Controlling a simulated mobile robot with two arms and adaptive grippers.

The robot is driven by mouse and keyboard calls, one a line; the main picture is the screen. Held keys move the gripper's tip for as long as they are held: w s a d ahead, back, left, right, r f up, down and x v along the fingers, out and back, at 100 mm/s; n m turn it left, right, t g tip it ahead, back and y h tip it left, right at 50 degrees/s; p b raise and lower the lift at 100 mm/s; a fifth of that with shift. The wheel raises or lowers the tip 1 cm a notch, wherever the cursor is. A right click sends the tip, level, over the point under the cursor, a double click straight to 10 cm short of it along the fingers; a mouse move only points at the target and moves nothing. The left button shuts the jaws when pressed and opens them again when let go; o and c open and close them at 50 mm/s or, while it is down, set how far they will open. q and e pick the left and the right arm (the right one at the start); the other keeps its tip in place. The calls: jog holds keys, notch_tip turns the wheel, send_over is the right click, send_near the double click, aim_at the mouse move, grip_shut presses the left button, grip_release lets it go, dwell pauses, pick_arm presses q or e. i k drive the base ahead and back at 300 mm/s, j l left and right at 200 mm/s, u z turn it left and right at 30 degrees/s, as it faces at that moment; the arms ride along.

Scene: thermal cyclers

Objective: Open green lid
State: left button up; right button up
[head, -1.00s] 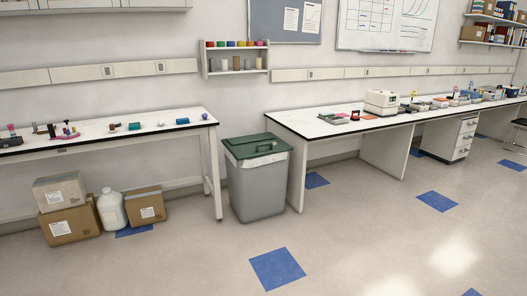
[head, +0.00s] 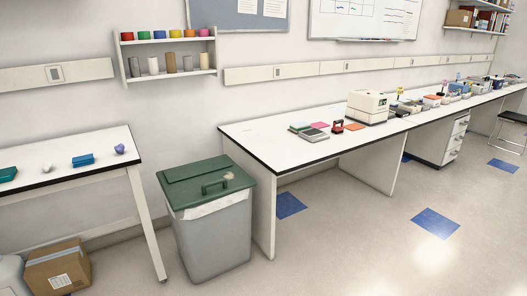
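A grey bin (head: 215,238) stands on the floor between two white benches. Its green lid (head: 208,180) lies shut on top and has a green handle (head: 215,187) near the middle. A small pale round spot (head: 229,176) shows on the lid beside the handle. A white liner (head: 207,207) shows below the lid's front edge. Neither of my grippers is in the head view.
The left bench (head: 95,154) holds small coloured items, with a cardboard box (head: 58,269) under it. The right bench (head: 262,137) carries a white machine (head: 367,105) and several small devices. The floor (head: 330,250) in front of the bin is open.

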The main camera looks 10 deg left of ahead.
aim_at(186, 187)
jog(key=i+u, duration=0.1)
jog(key=i, duration=0.35)
jog(key=i+l+u, duration=0.15)
jog(key=i, duration=0.3)
jog(key=i+l+u, duration=0.1)
jog(key=i, duration=0.35)
jog(key=i+l+u, duration=0.15)
jog(key=i, duration=0.3)
jog(key=l, duration=0.1)
